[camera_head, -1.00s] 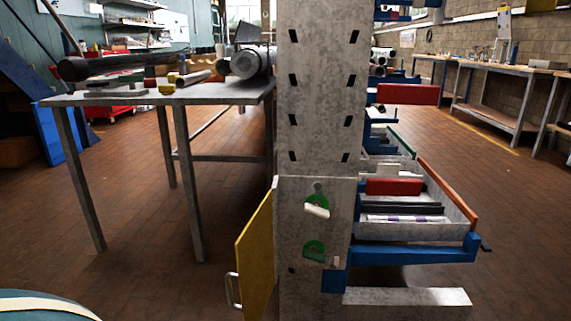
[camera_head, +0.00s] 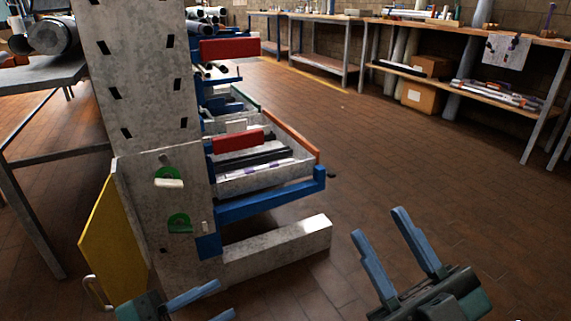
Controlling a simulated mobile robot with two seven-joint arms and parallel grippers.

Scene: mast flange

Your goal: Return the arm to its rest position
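My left gripper (camera_head: 225,299) shows at the bottom edge, left of centre, in front of the grey metal post's foot. Its two blue fingers point right and are apart, with nothing seen between them; the frame cuts off part of it. My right gripper (camera_head: 379,224) is at the bottom right over the brown floor. Its two blue fingers point up and are spread, with nothing between them.
A blue-framed rack with a grey drawer (camera_head: 262,180) juts right from the post. A grey beam (camera_head: 275,251) lies low before it. A grey table (camera_head: 40,76) stands left; wooden benches (camera_head: 450,25) line the back wall. The tiled floor (camera_head: 440,170) at right is clear.

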